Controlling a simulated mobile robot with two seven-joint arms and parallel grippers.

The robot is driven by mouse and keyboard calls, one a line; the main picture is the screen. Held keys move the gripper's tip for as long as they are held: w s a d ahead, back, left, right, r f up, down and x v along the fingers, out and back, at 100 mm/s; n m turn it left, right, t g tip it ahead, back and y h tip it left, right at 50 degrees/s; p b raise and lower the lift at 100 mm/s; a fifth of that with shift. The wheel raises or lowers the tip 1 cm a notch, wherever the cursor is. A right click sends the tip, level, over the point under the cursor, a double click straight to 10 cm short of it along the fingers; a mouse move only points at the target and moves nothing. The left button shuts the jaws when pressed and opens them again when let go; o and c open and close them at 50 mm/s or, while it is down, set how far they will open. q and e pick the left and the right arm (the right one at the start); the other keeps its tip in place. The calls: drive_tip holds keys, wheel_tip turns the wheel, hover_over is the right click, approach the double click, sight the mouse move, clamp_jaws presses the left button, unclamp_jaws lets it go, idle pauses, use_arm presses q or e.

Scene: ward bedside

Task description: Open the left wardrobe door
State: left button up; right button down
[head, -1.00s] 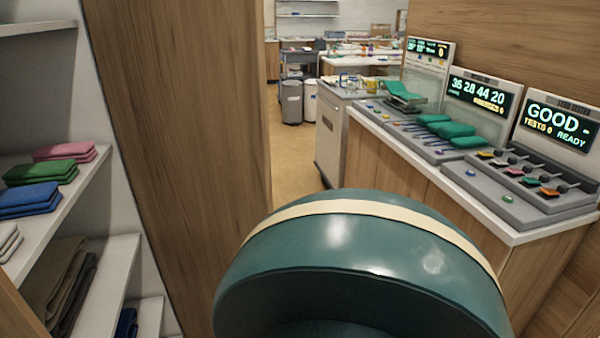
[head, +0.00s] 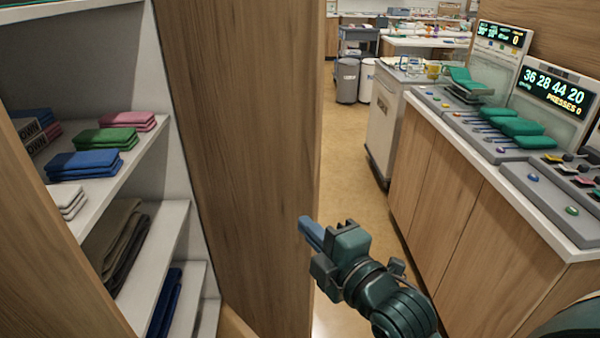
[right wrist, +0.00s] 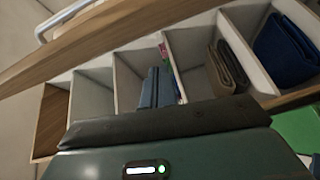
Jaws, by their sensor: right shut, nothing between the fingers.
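The wardrobe's interior (head: 165,145) shows at left in the head view, with folded clothes on white shelves. A wooden panel at the lower left (head: 50,235) partly covers the shelves; it looks like the left door standing open. In the right wrist view, a wooden door (right wrist: 110,45) with a pale bar handle (right wrist: 62,20) is seen nearly edge-on, with the open compartments beside it. My right gripper (head: 307,228) is shut and empty, in front of the right edge of a tall wooden panel (head: 240,150), apart from the left door. My left gripper is out of view.
The tall wooden panel stands right of the shelves. A counter (head: 480,180) with lit display units runs along the right. A cart (head: 385,130) and grey bin (head: 347,80) stand farther back. Floor (head: 350,150) is clear between panel and counter.

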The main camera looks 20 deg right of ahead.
sight(299, 177)
drive_tip(key=shift+n+t, duration=0.3)
drive_tip(key=shift+n, duration=0.4)
drive_tip(key=w+r+p, duration=0.1)
drive_tip(key=w, duration=0.2)
drive_tip(key=w+p, duration=0.1)
drive_tip(key=w, duration=0.3)
drive_tip(key=w+d+r+p, duration=0.1)
drive_tip(key=w, duration=0.3)
drive_tip(key=shift+r, duration=0.35)
drive_tip(key=shift+w+d, duration=0.25)
drive_tip(key=shift+d, duration=0.25)
drive_tip(key=shift+d+f, duration=0.1)
